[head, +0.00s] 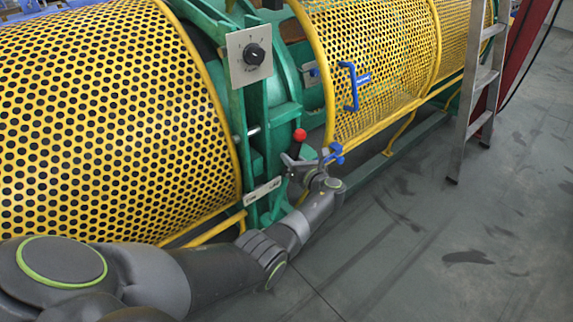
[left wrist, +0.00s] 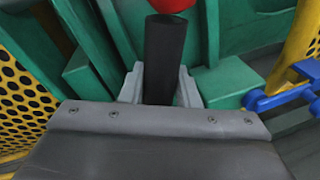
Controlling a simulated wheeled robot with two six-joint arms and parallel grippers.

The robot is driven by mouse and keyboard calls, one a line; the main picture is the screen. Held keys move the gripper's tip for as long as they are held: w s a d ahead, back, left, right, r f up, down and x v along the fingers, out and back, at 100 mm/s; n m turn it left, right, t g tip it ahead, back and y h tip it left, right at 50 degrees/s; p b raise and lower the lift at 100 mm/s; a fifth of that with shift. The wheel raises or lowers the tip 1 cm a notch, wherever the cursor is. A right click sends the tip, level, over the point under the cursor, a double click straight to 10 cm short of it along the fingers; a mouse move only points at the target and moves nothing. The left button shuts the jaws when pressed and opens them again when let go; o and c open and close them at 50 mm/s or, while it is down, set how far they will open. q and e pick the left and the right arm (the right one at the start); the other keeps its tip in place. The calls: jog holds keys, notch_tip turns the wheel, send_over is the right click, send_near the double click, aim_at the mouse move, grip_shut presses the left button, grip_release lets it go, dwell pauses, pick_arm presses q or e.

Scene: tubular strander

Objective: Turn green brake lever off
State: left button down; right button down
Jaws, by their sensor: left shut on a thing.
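The brake lever has a red ball knob (head: 299,135) on a black handle, and it stands in front of the green machine frame (head: 262,120). In the left wrist view the black handle (left wrist: 166,52) rises between the two grey fingers, with the red knob (left wrist: 170,4) cut off at the top edge. My left gripper (head: 297,164) is shut on the black handle, below the knob. The lever's lower end is hidden by the gripper. My right gripper is in neither view.
A white label plate (head: 262,191) sits left of my gripper, and a dial panel (head: 249,56) above. Yellow perforated guards (head: 110,120) flank the frame. A blue latch (head: 334,153) is close at the right. A ladder (head: 480,85) stands farther right; the grey floor (head: 440,230) is open.

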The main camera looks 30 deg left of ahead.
pick_arm(q)
jog(key=shift+w+r, duration=0.1)
jog(key=shift+w, duration=0.05)
jog(key=shift+d, duration=0.1)
jog(key=c, duration=1.5)
grip_release()
jog(key=o, duration=0.4)
jog(key=shift+w, duration=0.2)
jog(key=shift+s, duration=0.1)
